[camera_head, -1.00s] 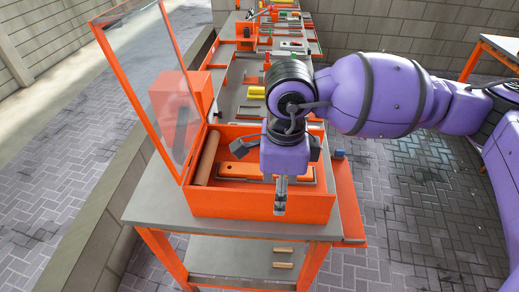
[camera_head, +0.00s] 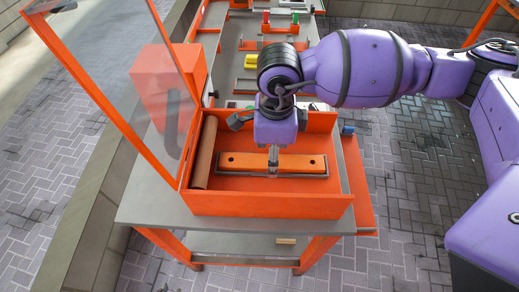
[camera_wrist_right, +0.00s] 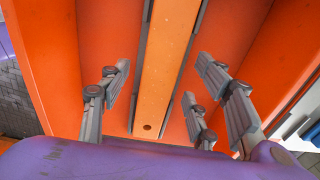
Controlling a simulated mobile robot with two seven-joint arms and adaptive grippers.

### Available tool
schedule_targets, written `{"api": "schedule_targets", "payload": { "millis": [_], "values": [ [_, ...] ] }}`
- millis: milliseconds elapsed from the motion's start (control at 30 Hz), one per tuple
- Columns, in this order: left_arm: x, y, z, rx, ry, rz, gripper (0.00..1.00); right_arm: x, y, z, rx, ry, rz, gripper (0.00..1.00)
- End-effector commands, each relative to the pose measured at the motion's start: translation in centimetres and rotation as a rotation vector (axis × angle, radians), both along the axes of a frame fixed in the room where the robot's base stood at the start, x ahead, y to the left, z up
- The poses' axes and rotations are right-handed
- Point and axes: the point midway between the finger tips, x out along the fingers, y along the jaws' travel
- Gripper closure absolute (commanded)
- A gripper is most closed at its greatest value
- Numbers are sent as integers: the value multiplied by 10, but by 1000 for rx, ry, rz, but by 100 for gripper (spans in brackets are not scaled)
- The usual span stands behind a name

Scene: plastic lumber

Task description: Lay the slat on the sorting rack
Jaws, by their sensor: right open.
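A long orange slat (camera_head: 240,161) with a dark hole near each end lies inside an open orange box (camera_head: 262,204). Grey strips run along the slat's long sides, and the wrist view shows the slat (camera_wrist_right: 165,65) between them. My right gripper (camera_head: 272,168) hangs over the slat, right of its middle, pointing down. In the wrist view its fingers (camera_wrist_right: 165,110) are spread to both sides of the slat, open and empty. I cannot tell which structure is the sorting rack. My left gripper is out of view.
A clear lid with an orange frame (camera_head: 176,140) stands raised at the box's left. A brown roll (camera_head: 204,153) lies along the inner left wall. Yellow pieces (camera_head: 250,62) and racks lie behind. A wooden strip (camera_head: 285,241) sits on the lower shelf.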

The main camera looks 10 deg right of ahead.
Motion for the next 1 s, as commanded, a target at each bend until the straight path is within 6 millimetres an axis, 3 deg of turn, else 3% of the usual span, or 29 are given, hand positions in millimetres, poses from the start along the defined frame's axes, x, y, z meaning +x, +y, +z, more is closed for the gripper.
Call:
{"api": "schedule_targets", "payload": {
  "millis": [133,367,800,1000],
  "values": [
    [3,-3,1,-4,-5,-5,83,-1,0,-14,1,2,0,43],
    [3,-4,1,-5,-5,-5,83,-1,0,-16,1,2,0,43],
    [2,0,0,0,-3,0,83,-1,0,-15,1,1,0,100],
    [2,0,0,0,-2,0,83,0,0,-14,1,1,0,100]
  ]
}}
